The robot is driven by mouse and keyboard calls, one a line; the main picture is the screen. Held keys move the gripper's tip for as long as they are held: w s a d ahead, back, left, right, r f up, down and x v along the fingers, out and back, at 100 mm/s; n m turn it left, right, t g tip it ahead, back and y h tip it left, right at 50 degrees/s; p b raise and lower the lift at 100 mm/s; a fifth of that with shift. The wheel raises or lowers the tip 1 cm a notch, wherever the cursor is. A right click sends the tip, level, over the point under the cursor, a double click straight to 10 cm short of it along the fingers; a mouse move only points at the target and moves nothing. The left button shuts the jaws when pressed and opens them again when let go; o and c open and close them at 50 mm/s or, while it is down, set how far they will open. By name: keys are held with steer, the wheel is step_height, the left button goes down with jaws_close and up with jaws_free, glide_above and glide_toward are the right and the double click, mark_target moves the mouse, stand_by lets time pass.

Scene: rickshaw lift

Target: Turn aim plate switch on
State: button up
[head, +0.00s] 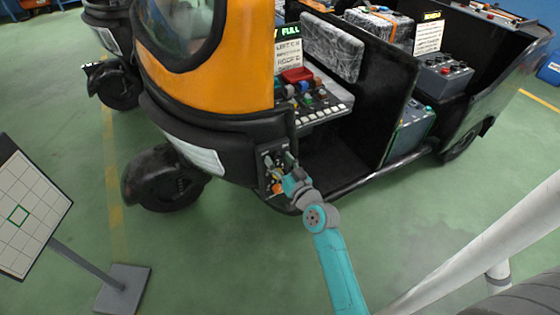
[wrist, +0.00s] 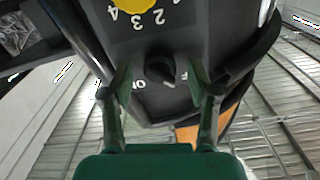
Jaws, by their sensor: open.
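A black rotary switch (wrist: 160,65) sits on a dark panel (wrist: 190,42) in the wrist view, which is upside down. White letters "ON" show on its left and an "F" on its right, partly hidden by a finger. Which mark it points to is hard to tell. My gripper (wrist: 160,82) is open, with one green finger on each side of the switch. I cannot tell whether they touch it. In the head view my gripper (head: 287,173) is at the small control panel (head: 267,165) on the rickshaw's front. The aim plate (head: 33,218), a white gridded board with a green square, stands at left.
A yellow dial (wrist: 138,5) with numbers lies just beyond the switch. The orange and black rickshaw (head: 220,95) carries a dashboard (head: 325,110) of buttons above my arm. Green floor (head: 230,270) is clear between the plate's stand (head: 124,288) and my arm.

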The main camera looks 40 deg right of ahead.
jaws_close()
steer(key=shift+m, duration=0.4)
steer(key=m, duration=0.3)
steer(key=shift+m, duration=0.3)
steer(key=m, duration=0.4)
steer(key=shift+m, duration=0.3)
steer(key=m, duration=0.4)
steer(key=shift+f+m, duration=0.1)
steer(key=shift+m, duration=2.4)
